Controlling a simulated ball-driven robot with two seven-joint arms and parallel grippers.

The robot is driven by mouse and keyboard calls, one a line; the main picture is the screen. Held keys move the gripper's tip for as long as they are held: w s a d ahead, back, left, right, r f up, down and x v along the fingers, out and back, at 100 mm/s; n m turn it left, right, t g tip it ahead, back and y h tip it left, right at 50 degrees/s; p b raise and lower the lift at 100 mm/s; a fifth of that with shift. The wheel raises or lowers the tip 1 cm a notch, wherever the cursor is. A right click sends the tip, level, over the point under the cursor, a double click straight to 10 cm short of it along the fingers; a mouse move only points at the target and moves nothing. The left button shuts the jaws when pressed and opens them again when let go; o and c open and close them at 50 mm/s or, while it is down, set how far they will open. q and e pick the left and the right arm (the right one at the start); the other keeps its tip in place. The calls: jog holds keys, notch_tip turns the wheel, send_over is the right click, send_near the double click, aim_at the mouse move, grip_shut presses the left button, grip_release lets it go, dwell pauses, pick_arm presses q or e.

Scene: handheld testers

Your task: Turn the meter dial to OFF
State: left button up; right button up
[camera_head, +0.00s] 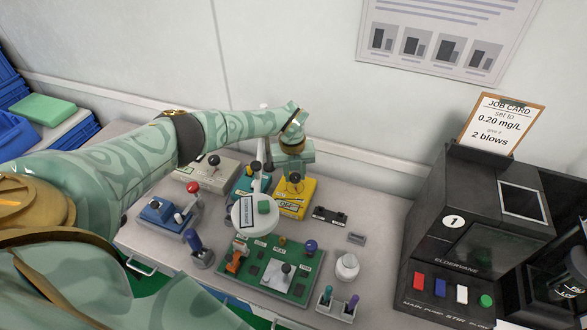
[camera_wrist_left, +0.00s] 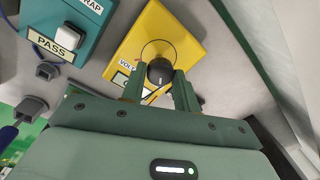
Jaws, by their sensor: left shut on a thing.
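The yellow meter (camera_head: 292,209) stands on the table near the middle, below my left gripper. In the left wrist view the meter (camera_wrist_left: 165,22) has a black round dial (camera_wrist_left: 160,70) inside a thin ring. My left gripper (camera_wrist_left: 158,84) is shut on this dial, with one green finger on each side. In the head view the left gripper (camera_head: 294,172) points down at the dial. Labels on the meter are partly hidden by the fingers, so I cannot read the dial's setting. My right gripper is not in view.
A teal tester (camera_wrist_left: 68,24) marked PASS stands beside the meter. A round white disc on a stand (camera_head: 248,214), a green control board (camera_head: 252,262) and a blue lever box (camera_head: 160,213) crowd the front. A dark machine (camera_head: 480,225) with a job card (camera_head: 503,121) stands right.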

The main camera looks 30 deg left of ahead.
aim_at(292, 177)
pick_arm(q)
jog(key=shift+r+n+p, duration=0.1)
jog(key=shift+n+p, duration=0.35)
jog(key=shift+n, duration=0.35)
jog(key=o, duration=1)
jog(key=shift+c, duration=0.2)
notch_tip(292, 177, up, 16)
jog(key=p, duration=0.5)
jog(key=shift+s+a, duration=0.3)
